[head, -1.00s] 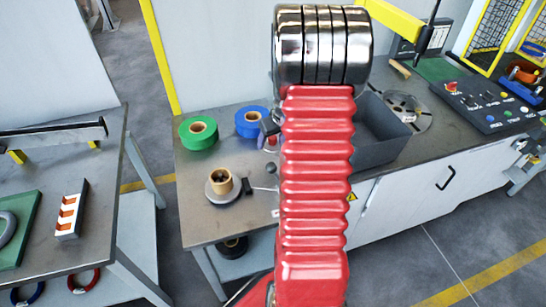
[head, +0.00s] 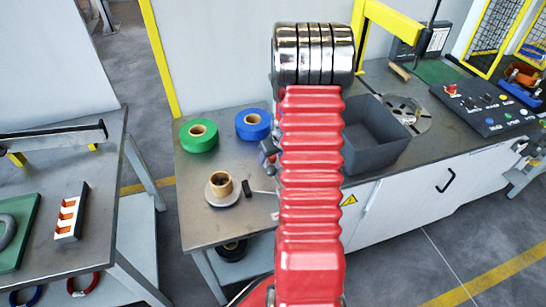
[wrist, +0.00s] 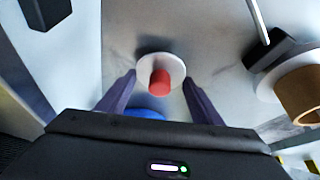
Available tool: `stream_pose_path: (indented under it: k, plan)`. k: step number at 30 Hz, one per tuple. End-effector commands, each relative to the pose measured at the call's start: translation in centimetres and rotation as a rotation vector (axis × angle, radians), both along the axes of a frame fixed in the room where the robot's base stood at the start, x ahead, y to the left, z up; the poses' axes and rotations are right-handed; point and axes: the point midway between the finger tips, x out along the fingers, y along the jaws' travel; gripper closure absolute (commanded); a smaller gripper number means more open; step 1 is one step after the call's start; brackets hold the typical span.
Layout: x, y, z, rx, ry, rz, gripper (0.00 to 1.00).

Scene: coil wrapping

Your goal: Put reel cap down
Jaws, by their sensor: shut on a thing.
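The reel cap, a white disc with a red knob (wrist: 160,82), sits between the fingertips of my gripper (wrist: 160,88) in the wrist view. In the head view my gripper (head: 268,153) shows only in part, left of my red arm, above the bench (head: 207,231); the cap is hidden there. The tan reel core (head: 221,180) stands on a pale round base (head: 221,200) to the lower left of the gripper. It also shows at the right of the wrist view (wrist: 302,94).
A green roll (head: 188,141) and a blue roll (head: 248,132) lie at the back of the bench. A small black block with a thin rod (head: 248,185) is beside the core. A grey bin (head: 375,158) is right of my arm. Bare bench shows at the front left.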

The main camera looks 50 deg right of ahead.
Motion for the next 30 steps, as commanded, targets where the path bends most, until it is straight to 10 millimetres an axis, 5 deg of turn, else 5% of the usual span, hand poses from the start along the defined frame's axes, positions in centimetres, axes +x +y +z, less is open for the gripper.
stream_pose_path:
  k: [12,13,20,30]
  plan:
    - [0.04,-0.01,-0.42,-0.002,-0.001,0.001,0.67]
    - [0.05,0.0,-0.4,-0.002,-0.001,0.001,0.38]
    - [0.06,0.02,-0.38,-0.001,-0.001,0.001,0.22]
    - [0.06,0.02,-0.22,0.0,-0.001,0.0,0.21]
